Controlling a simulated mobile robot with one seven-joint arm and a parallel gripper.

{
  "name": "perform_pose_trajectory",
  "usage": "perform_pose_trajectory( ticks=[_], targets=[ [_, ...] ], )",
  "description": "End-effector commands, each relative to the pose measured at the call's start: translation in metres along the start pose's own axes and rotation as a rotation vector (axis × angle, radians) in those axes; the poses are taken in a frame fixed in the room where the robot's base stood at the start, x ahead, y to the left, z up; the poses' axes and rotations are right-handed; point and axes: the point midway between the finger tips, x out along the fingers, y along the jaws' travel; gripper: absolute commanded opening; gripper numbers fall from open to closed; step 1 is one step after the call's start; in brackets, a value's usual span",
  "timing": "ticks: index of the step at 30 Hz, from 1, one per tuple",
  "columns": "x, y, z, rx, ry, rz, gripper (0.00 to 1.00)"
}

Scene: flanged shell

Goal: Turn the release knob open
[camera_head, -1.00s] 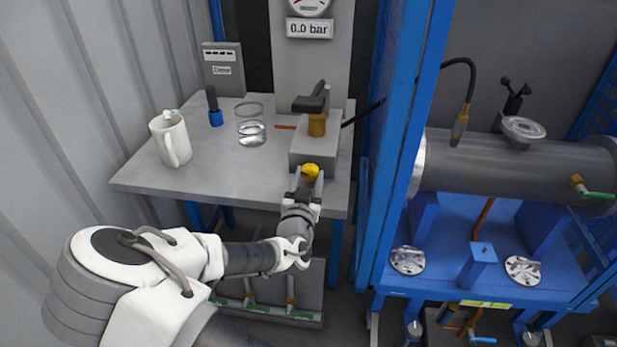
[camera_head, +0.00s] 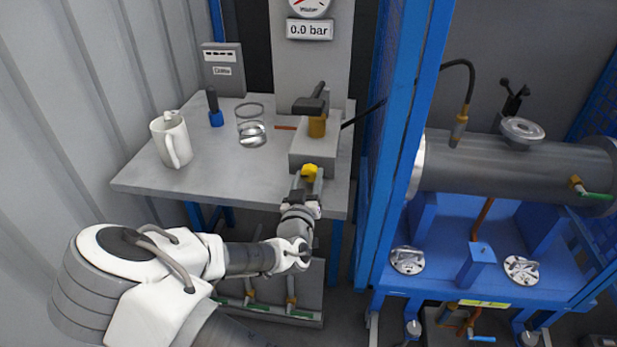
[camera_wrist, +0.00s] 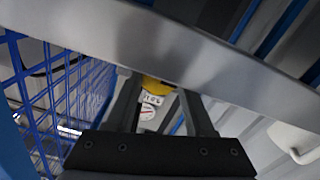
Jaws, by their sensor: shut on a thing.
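The yellow release knob (camera_head: 309,172) sits on the front face of a grey block (camera_head: 316,148) at the right front of the table. My gripper (camera_head: 307,182) reaches it from the front and is shut on it. In the wrist view the yellow knob (camera_wrist: 157,86) shows between the two fingers (camera_wrist: 158,100), partly hidden by the table edge crossing the picture. The knob's exact turn angle is hard to tell.
A pump handle (camera_head: 312,102) stands on the block. A gauge display (camera_head: 309,30) reads 0.0 bar. A blue post (camera_head: 405,150) rises at right.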

Motion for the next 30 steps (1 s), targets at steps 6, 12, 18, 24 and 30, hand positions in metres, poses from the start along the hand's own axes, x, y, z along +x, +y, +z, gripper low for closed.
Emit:
perform_pose_trajectory(
  ticks=[6,12,18,24,30],
  targets=[
    [0.0,0.0,0.0,-0.004,0.0,-0.001,0.0],
    [0.0,0.0,0.0,-0.002,0.0,-0.001,0.83],
    [0.0,0.0,0.0,-0.001,0.0,0.0,0.83],
    [-0.008,-0.001,0.0,0.0,-0.001,-0.001,0.83],
    [-0.044,-0.001,-0.001,0.0,-0.002,-0.004,0.83]
  ],
)
